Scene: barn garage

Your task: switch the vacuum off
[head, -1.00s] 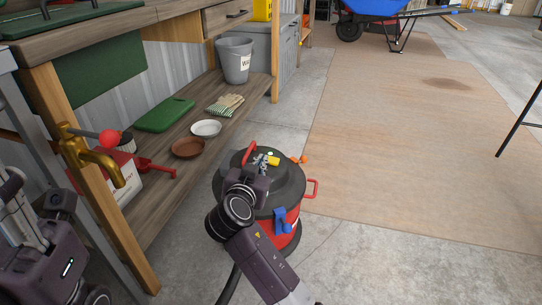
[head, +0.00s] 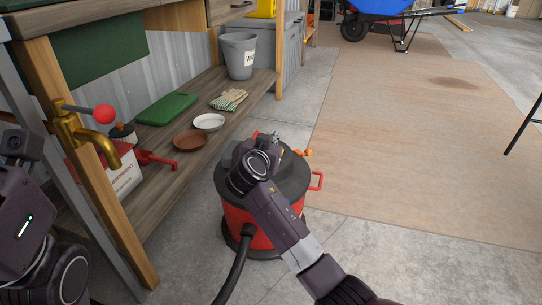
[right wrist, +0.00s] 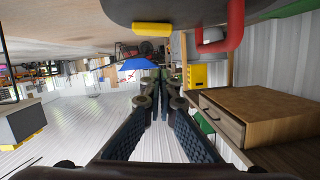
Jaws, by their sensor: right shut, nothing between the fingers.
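The vacuum (head: 291,184) is a red drum with a dark lid, standing on the concrete floor beside the workbench. My right gripper (head: 273,142) is shut and empty over the lid in the head view, hiding much of its top. In the right wrist view, the scene appears upside down. There the vacuum's dark lid (right wrist: 180,10) shows at the top edge with a yellow part (right wrist: 151,29) and a red handle (right wrist: 234,25). The shut fingers (right wrist: 158,92) reach past below these parts, with nothing between them. Whether they touch the vacuum cannot be told. My left gripper's fingers are out of view.
A black hose (head: 237,262) runs from the vacuum toward the front. The bench's lower shelf (head: 170,190) holds dishes, gloves, a grey bucket (head: 240,55) and a green board (head: 167,109). A brass tap (head: 85,135) stands at left. The tan mat (head: 410,150) is mostly clear.

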